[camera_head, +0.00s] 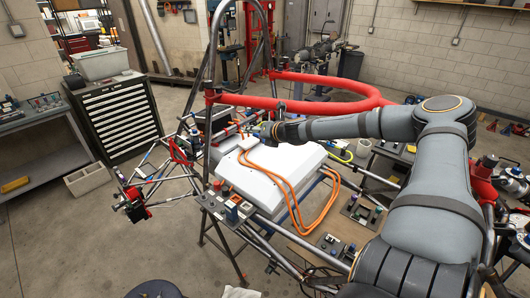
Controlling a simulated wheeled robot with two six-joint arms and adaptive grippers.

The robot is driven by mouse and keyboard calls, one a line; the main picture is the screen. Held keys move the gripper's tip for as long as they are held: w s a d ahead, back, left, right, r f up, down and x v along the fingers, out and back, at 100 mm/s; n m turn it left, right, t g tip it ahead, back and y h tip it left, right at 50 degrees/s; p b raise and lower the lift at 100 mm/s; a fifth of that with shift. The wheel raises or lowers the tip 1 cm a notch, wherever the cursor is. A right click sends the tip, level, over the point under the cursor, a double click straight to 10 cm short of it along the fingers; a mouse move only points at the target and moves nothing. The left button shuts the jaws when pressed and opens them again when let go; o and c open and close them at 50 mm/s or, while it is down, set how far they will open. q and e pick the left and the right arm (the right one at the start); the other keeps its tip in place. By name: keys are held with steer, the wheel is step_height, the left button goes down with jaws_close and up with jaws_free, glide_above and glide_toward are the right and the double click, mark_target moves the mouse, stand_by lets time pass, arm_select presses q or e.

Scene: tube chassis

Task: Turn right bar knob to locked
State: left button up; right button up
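My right arm reaches in from the right over the tube chassis (292,262). Its far end, with the gripper (262,129), is above the back edge of the white box (265,178), near the orange cables. The fingers are too small and hidden to show whether they are open or shut, or touching anything. I cannot pick out the right bar knob for certain. Small panels with knobs or switches sit on the chassis: one at the front left (230,207), one at the front right (335,246) and one farther right (362,211). My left gripper is not in view.
Orange cables (290,190) loop over the white box. A red curved tube (340,98) and an upright dark hoop (211,50) rise behind it. A drawer cabinet (118,115) and a workbench (40,115) stand at the left.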

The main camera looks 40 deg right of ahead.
steer(key=s+f+m, duration=0.3)
steer(key=f, duration=0.2)
steer(key=shift+s+d+f+g+h, duration=0.15)
steer(key=shift+d+f+g+h, duration=0.15)
steer(key=shift+d+h, duration=0.15)
